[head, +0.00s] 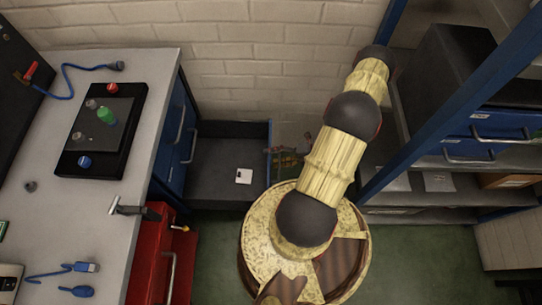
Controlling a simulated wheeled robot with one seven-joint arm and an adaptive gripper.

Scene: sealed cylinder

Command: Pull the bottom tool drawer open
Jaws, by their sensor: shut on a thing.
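The bottom tool drawer (215,187) stands pulled out to the right from the blue cabinet (177,128) under the workbench. Its dark interior shows, with a small white item (243,176) lying inside. The drawer's blue front edge is at its right end. My gripper (280,158) is at that front, small and partly hidden by my arm, and is shut on the drawer's handle. The handle itself is too small and covered to make out clearly. Two upper drawer handles (181,122) show on the cabinet, whose fronts look closed.
The grey bench top (140,100) holds a black panel (102,130) with buttons, blue cables and a hammer-like tool (132,208). A red cabinet (150,258) stands in front. A blue-framed shelf (440,180) is at right, a brick wall (260,60) behind. Green floor (410,245) shows between.

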